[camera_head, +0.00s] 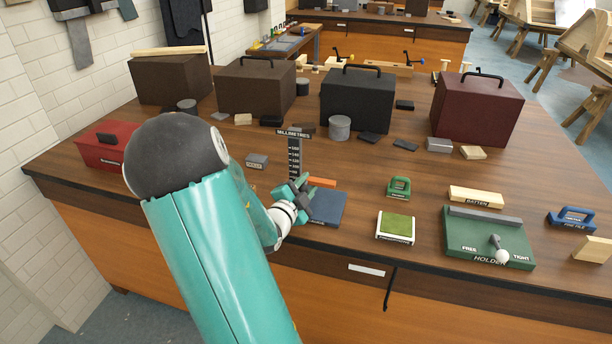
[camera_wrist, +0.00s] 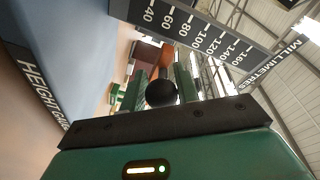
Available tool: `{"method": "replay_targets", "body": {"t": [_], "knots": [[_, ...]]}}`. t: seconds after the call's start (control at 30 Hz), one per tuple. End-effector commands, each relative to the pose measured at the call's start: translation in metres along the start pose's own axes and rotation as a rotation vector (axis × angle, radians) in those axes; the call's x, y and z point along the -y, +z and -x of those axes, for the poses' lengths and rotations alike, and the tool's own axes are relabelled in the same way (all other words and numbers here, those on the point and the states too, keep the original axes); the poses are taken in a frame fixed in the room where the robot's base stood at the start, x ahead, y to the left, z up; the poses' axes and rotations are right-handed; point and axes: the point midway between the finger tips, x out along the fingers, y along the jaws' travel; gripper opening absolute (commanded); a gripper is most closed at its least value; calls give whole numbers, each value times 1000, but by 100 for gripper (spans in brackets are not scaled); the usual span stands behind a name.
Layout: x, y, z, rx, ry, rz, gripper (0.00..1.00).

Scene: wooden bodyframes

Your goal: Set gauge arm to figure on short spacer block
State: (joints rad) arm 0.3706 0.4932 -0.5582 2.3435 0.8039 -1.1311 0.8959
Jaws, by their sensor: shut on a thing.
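The height gauge has a dark upright scale (camera_head: 294,158) headed MILLIMETRES and a blue-grey base (camera_head: 330,208). The scale also shows in the wrist view (camera_wrist: 205,38), with figures from 40 to 160. The orange gauge arm (camera_head: 322,183) sticks out low beside the scale, and shows behind a black knob (camera_wrist: 161,93) in the wrist view. My gripper (camera_head: 298,190) is at the foot of the scale. In the wrist view its green fingers (camera_wrist: 162,88) are shut on the knob, one on each side. I cannot tell which block is the short spacer, nor read any figure on one.
A small grey labelled block (camera_head: 257,161) lies left of the scale. A green holder (camera_head: 490,238), a batten (camera_head: 476,197) and a green-topped pad (camera_head: 396,227) lie to the right. Large lidded boxes (camera_head: 357,100) stand behind. A red box (camera_head: 106,145) is at the left.

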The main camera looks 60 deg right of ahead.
Motion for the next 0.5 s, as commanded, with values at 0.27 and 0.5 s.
{"method": "replay_targets", "body": {"t": [0.27,0.5], "knots": [[-1,3,0,2,-6,2,0],[-2,3,0,2,-5,1,50]]}}
